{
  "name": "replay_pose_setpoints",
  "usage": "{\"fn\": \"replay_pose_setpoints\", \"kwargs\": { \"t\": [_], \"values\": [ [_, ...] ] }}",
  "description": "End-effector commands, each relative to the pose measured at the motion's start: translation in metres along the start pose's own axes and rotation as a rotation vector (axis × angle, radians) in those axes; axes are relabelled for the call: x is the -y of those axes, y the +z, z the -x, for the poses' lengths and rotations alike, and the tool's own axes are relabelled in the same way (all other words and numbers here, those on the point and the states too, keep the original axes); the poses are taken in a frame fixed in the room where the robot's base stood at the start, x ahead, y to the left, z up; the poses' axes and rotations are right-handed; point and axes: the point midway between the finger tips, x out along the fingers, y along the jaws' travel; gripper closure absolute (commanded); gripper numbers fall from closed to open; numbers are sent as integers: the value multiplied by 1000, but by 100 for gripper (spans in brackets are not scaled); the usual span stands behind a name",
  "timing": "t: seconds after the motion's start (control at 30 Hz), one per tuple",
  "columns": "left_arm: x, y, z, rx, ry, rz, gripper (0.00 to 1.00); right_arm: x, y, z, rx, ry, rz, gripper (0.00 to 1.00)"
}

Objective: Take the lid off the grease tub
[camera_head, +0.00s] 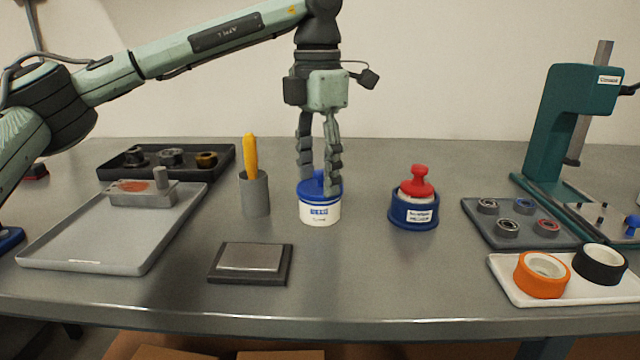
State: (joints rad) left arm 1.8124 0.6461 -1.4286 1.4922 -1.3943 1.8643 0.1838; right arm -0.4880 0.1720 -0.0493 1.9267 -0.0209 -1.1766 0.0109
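The grease tub (320,213) is a white round tub with a blue label, upright on the bench near the middle. Its blue lid (319,188) sits on top, and a blue raised part of it shows between the fingers. My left gripper (321,182) points straight down over the lid, with one finger on each side of that raised part. The right finger partly hides the lid. I cannot tell whether the fingers press on the lid or only stand around it. My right gripper is not in view.
A grey cup (255,195) with a yellow-handled tool stands left of the tub. A blue container (413,213) with a red knob stands to its right. A dark plate (250,263) lies in front. Trays flank both sides; a green press (560,120) stands at right.

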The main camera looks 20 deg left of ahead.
Motion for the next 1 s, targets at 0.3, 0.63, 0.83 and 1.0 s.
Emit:
{"fn": "replay_pose_setpoints", "kwargs": {
  "t": [0.3,0.63,0.83,1.0],
  "values": [
    [-2,-1,-7,-12,0,3,84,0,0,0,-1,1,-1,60],
    [-2,-2,-9,-16,0,4,95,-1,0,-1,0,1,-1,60],
    [-2,-2,-9,-17,0,3,96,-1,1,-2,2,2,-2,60],
    [-1,-2,-9,-17,-1,2,96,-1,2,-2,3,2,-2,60]
  ]
}}
